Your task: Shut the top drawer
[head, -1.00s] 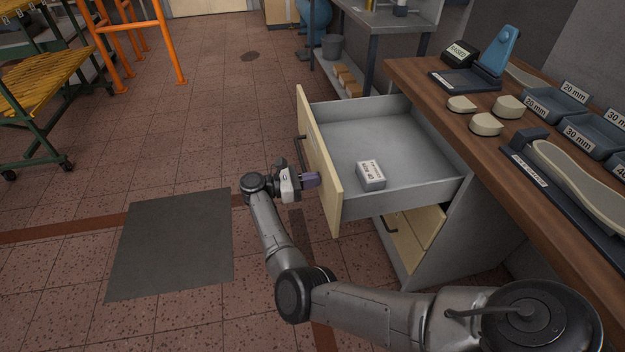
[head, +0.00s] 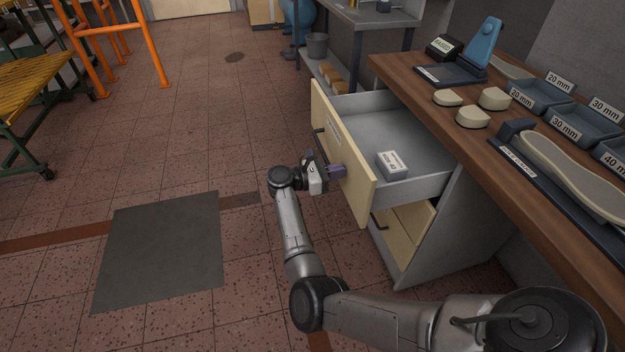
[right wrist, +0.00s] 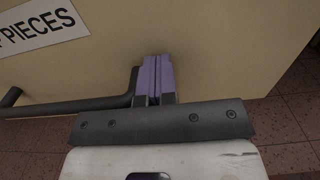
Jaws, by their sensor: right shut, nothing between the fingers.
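The top drawer (head: 343,150) is pulled partly out of the cabinet under the workbench, with a cream front and grey inner walls. A small labelled box (head: 392,165) lies inside it. My right gripper (head: 338,171) is shut and empty, its purple fingertips at the outside of the drawer front. In the right wrist view the shut fingertips (right wrist: 158,78) point at the cream front (right wrist: 215,50), beside the dark bar handle (right wrist: 80,105) and below a label ending in "PIECES". They look to be touching the front or very close. My left gripper is not in view.
A second cream drawer front (head: 412,222) shows below, under the open drawer. The wooden workbench (head: 470,107) on the right carries blue-grey trays (head: 541,95), shoe-last pieces and a blue stand (head: 484,50). The tiled floor to the left is clear around a grey mat (head: 160,250).

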